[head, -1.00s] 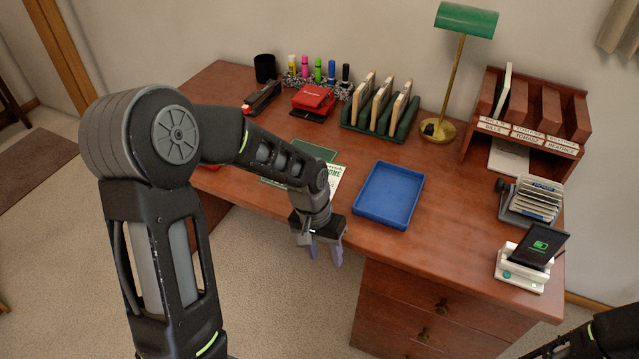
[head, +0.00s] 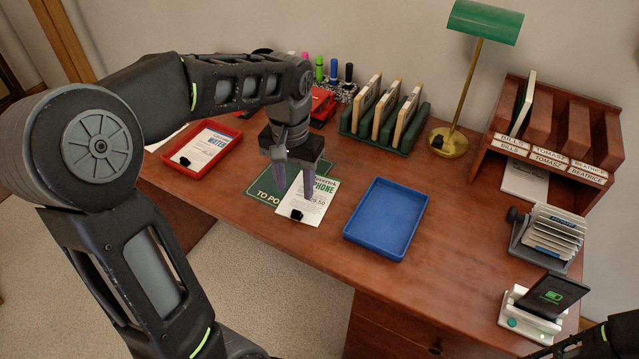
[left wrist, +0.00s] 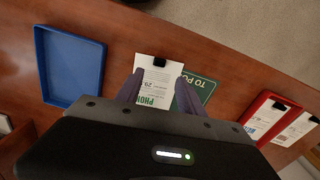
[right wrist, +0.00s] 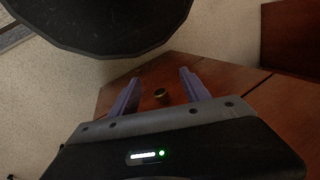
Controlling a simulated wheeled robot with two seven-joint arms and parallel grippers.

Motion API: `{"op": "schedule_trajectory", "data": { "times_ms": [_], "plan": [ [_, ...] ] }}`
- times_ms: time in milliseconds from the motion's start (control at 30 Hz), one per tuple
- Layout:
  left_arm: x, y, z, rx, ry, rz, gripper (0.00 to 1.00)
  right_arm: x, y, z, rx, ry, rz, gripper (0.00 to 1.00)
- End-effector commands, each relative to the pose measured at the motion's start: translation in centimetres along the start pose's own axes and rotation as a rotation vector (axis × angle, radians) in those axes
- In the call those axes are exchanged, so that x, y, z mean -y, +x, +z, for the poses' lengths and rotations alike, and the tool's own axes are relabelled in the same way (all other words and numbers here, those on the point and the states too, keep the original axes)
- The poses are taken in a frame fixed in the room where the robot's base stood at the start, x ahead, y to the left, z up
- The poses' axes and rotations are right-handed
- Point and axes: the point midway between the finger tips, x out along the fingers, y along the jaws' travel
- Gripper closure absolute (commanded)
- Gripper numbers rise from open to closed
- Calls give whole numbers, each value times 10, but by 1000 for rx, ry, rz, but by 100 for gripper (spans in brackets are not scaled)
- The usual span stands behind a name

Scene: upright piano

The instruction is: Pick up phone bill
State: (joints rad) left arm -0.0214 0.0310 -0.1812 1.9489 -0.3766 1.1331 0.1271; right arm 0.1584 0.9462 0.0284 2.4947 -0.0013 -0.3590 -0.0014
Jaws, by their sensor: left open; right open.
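The phone bill (head: 310,203) is a white sheet with green print and a black clip at its front edge. It lies partly on a green "TO PO..." mat (head: 262,187) on the desk. My left gripper (head: 294,188) is open and points down above the bill, its fingers covering part of it. In the left wrist view the bill (left wrist: 157,78) shows between the open fingers (left wrist: 157,88), with the clip beyond them. I see no contact with the bill.
A blue tray (head: 373,248) lies empty to the right of the bill. A red tray (head: 225,136) with a clipped water bill is at the left. A green file rack (head: 362,140), lamp (head: 448,143), pigeonhole shelf (head: 556,118), card holder (head: 520,240) and phone dock (head: 513,322) stand farther right.

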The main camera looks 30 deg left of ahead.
Motion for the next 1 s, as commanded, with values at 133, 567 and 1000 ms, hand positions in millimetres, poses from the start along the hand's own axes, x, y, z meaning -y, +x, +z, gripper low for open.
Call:
{"op": "schedule_trajectory", "data": {
  "times_ms": [133,567,1000],
  "plan": [
    [1,-1,0,0,-1,-1,55,0,0,0,1,0,0,45],
    [0,18,1,2,-1,0,55,-1,2,1,1,0,0,45],
    [0,29,0,1,-1,0,55,-1,2,0,1,0,0,45]
  ]
}}
